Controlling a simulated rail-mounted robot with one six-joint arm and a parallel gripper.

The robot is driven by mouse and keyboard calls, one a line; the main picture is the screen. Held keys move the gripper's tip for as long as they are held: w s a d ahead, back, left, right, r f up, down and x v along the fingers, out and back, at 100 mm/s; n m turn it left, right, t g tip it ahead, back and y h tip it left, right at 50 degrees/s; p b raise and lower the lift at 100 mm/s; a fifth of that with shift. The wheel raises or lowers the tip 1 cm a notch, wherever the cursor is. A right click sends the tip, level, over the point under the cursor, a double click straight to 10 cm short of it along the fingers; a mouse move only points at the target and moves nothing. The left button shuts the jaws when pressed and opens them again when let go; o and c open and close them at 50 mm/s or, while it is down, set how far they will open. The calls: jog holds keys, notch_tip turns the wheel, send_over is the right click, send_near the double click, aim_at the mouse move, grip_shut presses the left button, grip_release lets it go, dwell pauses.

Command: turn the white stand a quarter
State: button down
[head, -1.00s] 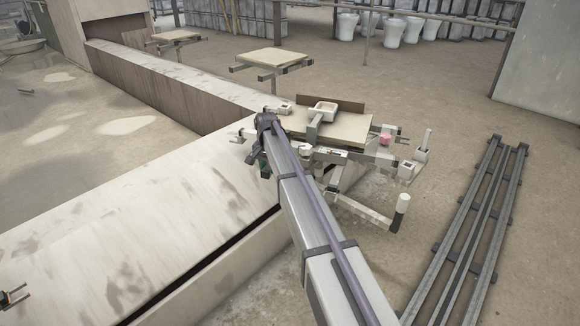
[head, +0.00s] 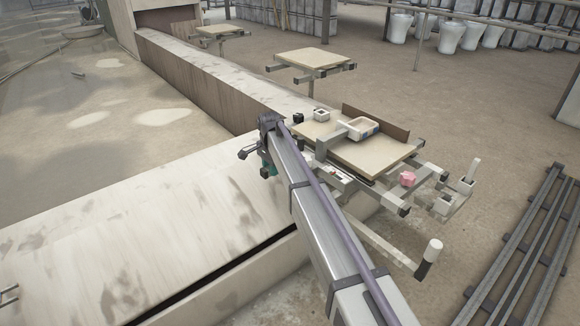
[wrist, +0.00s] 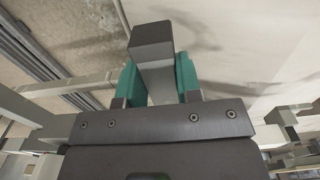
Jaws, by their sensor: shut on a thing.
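The white stand (head: 370,238) is a light metal frame with several arms, carrying a beige board (head: 362,157) on top. A dark upright panel (head: 376,123) stands along the board's far edge. My gripper (wrist: 160,78) has teal fingers on both sides of a pale bar (wrist: 158,88) with a dark square end cap (wrist: 151,40) in the wrist view. It is shut on this bar. In the head view my gripper (head: 267,165) is at the left of the board, beside the low wall. My arm hides where the bar joins the stand.
A white tray (head: 358,128), a small white box (head: 321,114) and a pink object (head: 407,178) are on the stand. An upright post with a white top (head: 432,251) sticks up at the front right. A second board (head: 313,57) stands behind. Floor rails (head: 525,240) lie at right.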

jog(key=shift+w, duration=0.15)
jog(key=c, duration=0.8)
grip_release()
jog(key=shift+r, duration=0.1)
notch_tip(320, 180, up, 11)
jog(key=p, duration=1)
jog(key=shift+f+p, duration=0.2)
jog(key=shift+p, duration=0.2)
